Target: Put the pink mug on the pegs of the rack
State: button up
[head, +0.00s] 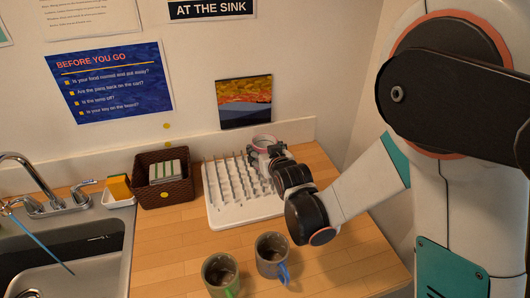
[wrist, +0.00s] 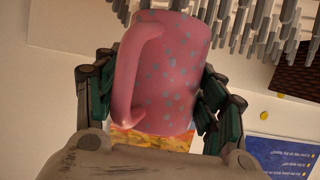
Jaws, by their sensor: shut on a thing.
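The pink mug (wrist: 165,75) with grey-blue dots fills the middle of the wrist view, its handle on the left. My gripper (wrist: 158,105) is shut on it, with a finger on each side of its body. In the head view the mug's pink rim (head: 263,139) shows at the rack's back right, and my gripper (head: 264,153) hides most of the rest. The white rack (head: 248,217) stands on the wooden counter with rows of upright pegs; pegs also show at the top of the wrist view. I cannot tell whether the mug touches the pegs.
A grey mug with a blue handle (head: 271,262) and a green mug (head: 218,270) stand in front of the rack. A brown basket (head: 148,196) is left of it, then a sponge dish (head: 119,197) and the sink (head: 62,258). The wall is close behind.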

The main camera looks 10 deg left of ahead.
jog(key=o, duration=1.9)
jog(key=shift+c, duration=0.2)
jog(key=shift+r, duration=0.15)
jog(key=p+v, duration=0.2)
jog(key=v, duration=1)
